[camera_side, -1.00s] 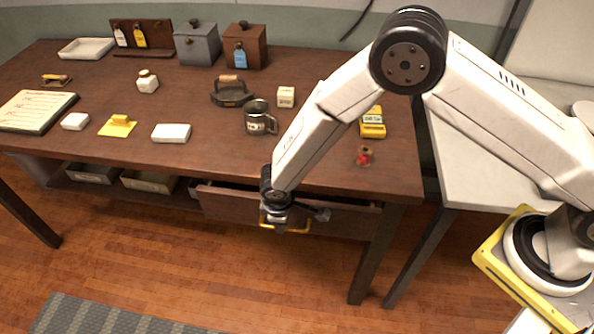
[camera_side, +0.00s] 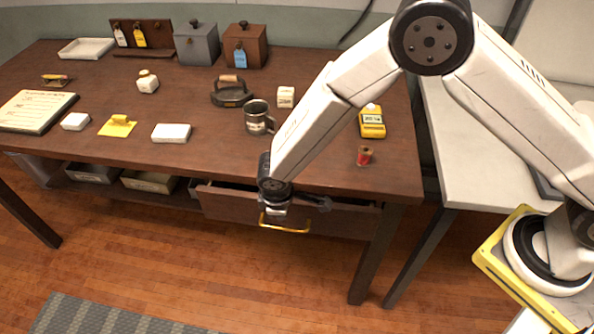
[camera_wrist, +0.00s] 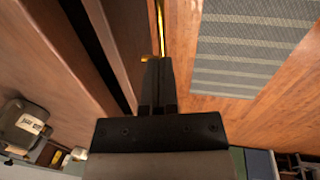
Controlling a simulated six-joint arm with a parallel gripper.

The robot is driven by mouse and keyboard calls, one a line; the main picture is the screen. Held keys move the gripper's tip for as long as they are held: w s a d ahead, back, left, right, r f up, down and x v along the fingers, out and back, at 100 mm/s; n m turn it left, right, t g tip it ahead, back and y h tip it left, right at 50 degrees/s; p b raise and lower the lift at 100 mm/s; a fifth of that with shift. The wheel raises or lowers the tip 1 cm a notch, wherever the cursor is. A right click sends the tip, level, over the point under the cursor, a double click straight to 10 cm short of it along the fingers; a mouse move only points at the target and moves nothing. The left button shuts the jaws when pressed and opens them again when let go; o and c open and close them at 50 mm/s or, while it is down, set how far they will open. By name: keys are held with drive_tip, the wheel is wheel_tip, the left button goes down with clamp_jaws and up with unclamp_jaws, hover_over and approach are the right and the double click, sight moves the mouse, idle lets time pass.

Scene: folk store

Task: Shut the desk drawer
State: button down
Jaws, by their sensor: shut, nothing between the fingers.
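The desk drawer (camera_side: 235,206) is under the desktop's front edge, pulled out a little. A dark gap shows behind its front panel in the side view and in the wrist view (camera_wrist: 127,60). Its brass handle (camera_side: 285,229) is on the front; it also shows in the wrist view (camera_wrist: 160,25). My gripper (camera_side: 276,210) is low at the drawer front, just above the handle in the side view. Its fingers (camera_wrist: 157,68) are together and empty, close to one end of the handle. I cannot tell whether they touch the drawer. My wrist hides part of the drawer's top edge.
The desktop (camera_side: 210,165) overhangs the drawer. A metal mug (camera_side: 257,117), a red spool (camera_side: 364,156) and a yellow device (camera_side: 372,122) stand on it near my arm. Bins (camera_side: 150,181) sit on the shelf at left. The floor (camera_side: 200,270) in front is clear.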

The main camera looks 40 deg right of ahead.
drive_tip(key=n, duration=0.5)
drive_tip(key=s+n+t+h, duration=0.1)
drive_tip(key=n, duration=1.1)
drive_tip(key=shift+s+d+r+t+h, duration=0.15)
drive_tip(key=shift+d+r+t+h, duration=0.15)
drive_tip(key=shift+d+r, duration=0.1)
drive_tip(key=shift+f, duration=0.1)
drive_tip(key=shift+x, duration=4.9)
drive_tip(key=shift+a, duration=0.1)
drive_tip(key=shift+w+d, duration=1.8)
drive_tip(key=shift+d, duration=0.15)
